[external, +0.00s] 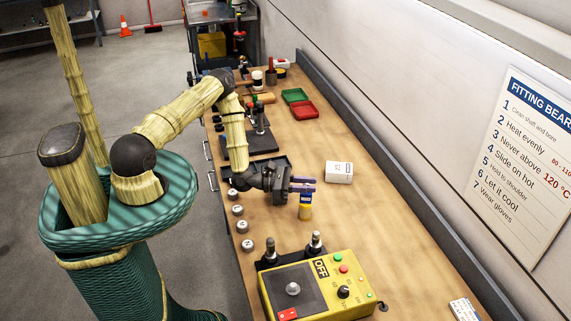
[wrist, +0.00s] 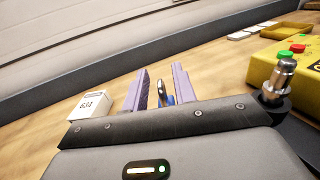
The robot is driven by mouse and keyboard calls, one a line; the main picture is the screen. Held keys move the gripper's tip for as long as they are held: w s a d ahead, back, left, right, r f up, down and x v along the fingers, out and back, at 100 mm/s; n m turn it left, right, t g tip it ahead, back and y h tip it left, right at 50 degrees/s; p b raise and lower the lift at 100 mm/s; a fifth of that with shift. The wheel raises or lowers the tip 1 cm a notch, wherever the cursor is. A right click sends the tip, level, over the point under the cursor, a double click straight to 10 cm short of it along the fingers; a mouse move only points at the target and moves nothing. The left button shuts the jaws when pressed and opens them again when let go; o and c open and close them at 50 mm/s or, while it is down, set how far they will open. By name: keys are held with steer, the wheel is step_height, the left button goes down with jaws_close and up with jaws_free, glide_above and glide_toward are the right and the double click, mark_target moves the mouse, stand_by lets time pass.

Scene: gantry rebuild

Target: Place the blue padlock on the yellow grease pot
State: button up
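My gripper (external: 304,186) reaches out level above the bench, its purple fingers pointing right. In the wrist view my gripper (wrist: 161,82) is open, with a gap beside the padlock's upright shackle. The blue padlock (wrist: 169,99) sits low between the fingers, partly hidden by the gripper body. In the external view a blue part, apparently the padlock (external: 306,198), shows just below the fingers. Directly beneath it is an upright yellow body, apparently the yellow grease pot (external: 305,212), standing on the bench. Whether padlock and pot touch cannot be told clearly.
A white box (external: 339,172) lies right of the gripper. A yellow control box (external: 325,294) with dark posts stands at the near end. Several small metal pieces (external: 238,210) line the left edge. Green (external: 294,95) and red (external: 304,110) trays lie farther back.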

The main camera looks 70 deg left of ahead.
steer(key=shift+s+r, duration=0.1)
steer(key=shift+r, duration=0.05)
steer(key=shift+s+a, duration=0.2)
steer(key=shift+s, duration=0.15)
steer(key=b+v, duration=0.4)
steer(key=v, duration=0.7)
